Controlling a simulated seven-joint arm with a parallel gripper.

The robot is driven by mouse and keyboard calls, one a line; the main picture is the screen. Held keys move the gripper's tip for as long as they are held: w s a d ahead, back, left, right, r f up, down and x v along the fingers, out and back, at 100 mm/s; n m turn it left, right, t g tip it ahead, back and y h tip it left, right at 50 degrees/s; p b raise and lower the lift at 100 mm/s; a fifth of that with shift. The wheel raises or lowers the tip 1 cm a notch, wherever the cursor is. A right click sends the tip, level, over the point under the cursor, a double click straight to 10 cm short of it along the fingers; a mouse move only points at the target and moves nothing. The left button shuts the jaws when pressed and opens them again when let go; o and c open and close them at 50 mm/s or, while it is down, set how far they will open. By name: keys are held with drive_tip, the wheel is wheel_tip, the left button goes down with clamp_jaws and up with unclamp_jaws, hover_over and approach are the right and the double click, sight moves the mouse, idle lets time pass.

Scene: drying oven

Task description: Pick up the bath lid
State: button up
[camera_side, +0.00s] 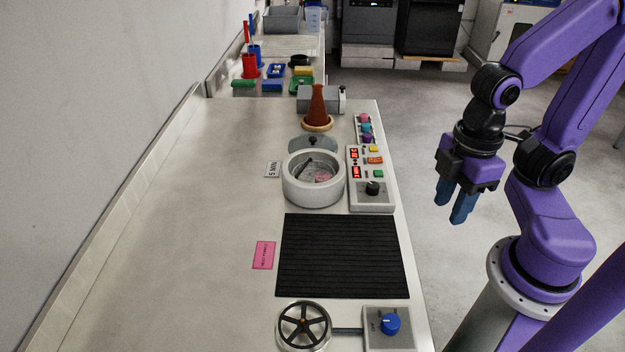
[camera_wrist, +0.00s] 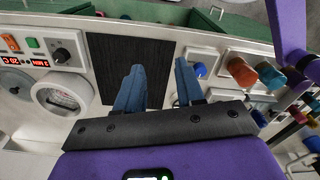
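The bath (camera_side: 296,190) is a round white pot with a thick rim, open at the top, with a dark rod and something pink inside. It also shows at the left of the wrist view (camera_wrist: 40,97). A grey-green disc that looks like the bath lid (camera_side: 313,141) is just behind the bath, its near part hidden by the rim. The disc also shows at the left edge of the wrist view (camera_wrist: 12,78). My gripper (camera_side: 452,212) has two blue fingers, apart and empty. It hangs right of the bench, away from the lid. The fingers also show in the wrist view (camera_wrist: 159,66).
A control box (camera_side: 372,195) stands right of the bath. A brown cone on a ring (camera_side: 317,108) stands behind the lid. A black ribbed mat (camera_side: 340,255) lies in front of the bath, with a handwheel (camera_side: 304,326) nearer. The bench's left side is clear.

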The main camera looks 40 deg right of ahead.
drive_tip(key=o, duration=0.3)
drive_tip(key=w+a+r+m+t+h, duration=0.15)
drive_tip(key=w+m, duration=0.55)
drive_tip(key=w, duration=0.7)
drive_tip(key=w+a+r+m, duration=0.1)
drive_tip(key=w+a+m, duration=0.2)
drive_tip(key=w+m, duration=0.75)
drive_tip(key=m+h, duration=0.3)
drive_tip(key=m, duration=0.6)
hover_over(313, 138)
drive_tip(key=s+a, duration=0.2)
drive_tip(key=a, duration=0.1)
drive_tip(key=shift+n, duration=0.25)
drive_tip(key=f, duration=1.4)
drive_tip(key=shift+w+d, duration=0.2)
drive_tip(key=shift+w+x, duration=0.1)
drive_tip(key=shift+x, duration=1.5)
drive_tip(key=shift+w+x, duration=0.15)
drive_tip(key=shift+x, duration=1.4)
